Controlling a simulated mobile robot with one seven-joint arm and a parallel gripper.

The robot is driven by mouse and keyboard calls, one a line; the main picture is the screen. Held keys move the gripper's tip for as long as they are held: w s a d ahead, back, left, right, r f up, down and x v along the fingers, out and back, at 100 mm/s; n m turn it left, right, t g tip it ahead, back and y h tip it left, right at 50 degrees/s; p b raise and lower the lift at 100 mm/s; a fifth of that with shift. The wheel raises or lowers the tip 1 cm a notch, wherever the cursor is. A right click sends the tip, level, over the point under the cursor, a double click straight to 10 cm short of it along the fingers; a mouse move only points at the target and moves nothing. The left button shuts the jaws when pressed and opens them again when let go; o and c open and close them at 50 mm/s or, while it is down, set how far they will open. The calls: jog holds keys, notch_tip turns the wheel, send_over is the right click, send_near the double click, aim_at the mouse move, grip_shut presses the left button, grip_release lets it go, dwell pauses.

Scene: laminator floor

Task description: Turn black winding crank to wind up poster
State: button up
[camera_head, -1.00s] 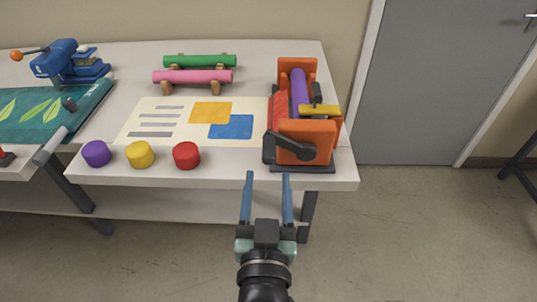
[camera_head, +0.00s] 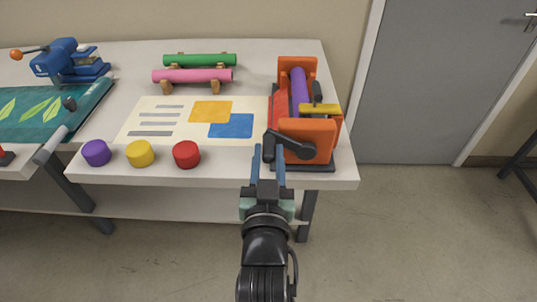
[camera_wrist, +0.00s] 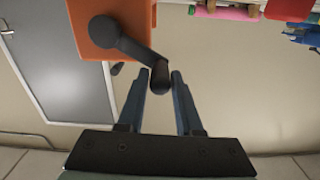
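The black winding crank (camera_head: 290,143) sits on the near face of the orange laminator (camera_head: 311,129). Its arm points left and its handle hangs toward me. In the wrist view the crank (camera_wrist: 128,42) ends in a dark handle (camera_wrist: 160,76) between my fingertips. My gripper (camera_head: 268,155) has its two blue fingers open, one on each side of the handle; I cannot tell whether they touch it. The cream poster (camera_head: 150,107), with orange and blue blocks, lies flat on the table, its right edge at the machine. A purple roll (camera_head: 299,92) lies in the machine.
Purple (camera_head: 96,153), yellow (camera_head: 140,153) and red (camera_head: 187,155) round pieces stand along the white table's (camera_head: 240,179) front edge. Pink (camera_head: 190,76) and green (camera_head: 200,61) rolls rest at the back. A blue device (camera_head: 68,61) stands far left.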

grip_shut()
dwell(1.1)
